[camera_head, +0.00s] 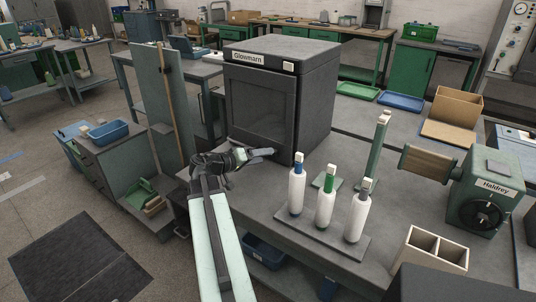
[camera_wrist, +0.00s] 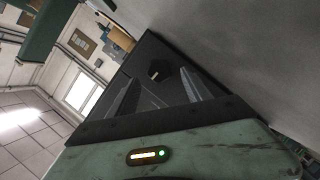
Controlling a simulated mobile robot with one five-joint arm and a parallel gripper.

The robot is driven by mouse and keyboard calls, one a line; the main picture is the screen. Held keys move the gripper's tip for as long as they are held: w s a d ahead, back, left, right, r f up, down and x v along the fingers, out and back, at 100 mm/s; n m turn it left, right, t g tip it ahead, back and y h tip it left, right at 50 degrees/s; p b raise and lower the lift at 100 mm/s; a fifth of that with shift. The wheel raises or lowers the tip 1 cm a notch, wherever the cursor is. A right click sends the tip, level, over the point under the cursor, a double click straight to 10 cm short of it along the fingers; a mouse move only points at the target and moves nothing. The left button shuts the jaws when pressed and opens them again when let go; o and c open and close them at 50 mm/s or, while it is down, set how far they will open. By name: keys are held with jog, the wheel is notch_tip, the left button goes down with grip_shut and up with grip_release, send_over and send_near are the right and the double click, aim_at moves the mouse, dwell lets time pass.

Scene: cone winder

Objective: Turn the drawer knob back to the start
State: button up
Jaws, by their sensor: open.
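My gripper (camera_head: 264,151) is at the lower front of the black Glowmarn cabinet (camera_head: 258,105), close to the bottom edge of its door. It is open. In the wrist view my gripper (camera_wrist: 157,78) shows two dark fingers spread apart, with a dark surface and a small pale spot between them. I see nothing held in it. I cannot make out a drawer or a drawer knob for certain in either view. Whether my gripper touches the cabinet cannot be told.
Several white cones on a grey rack (camera_head: 322,239) stand right of my arm. The green Haldrey machine (camera_head: 480,192) with a black round wheel (camera_head: 482,217) and a two-cell wooden box (camera_head: 434,250) are farther right. The bench top (camera_head: 385,180) between them is partly clear.

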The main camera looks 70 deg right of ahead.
jog(key=v, duration=0.4)
jog(key=shift+p, duration=0.3)
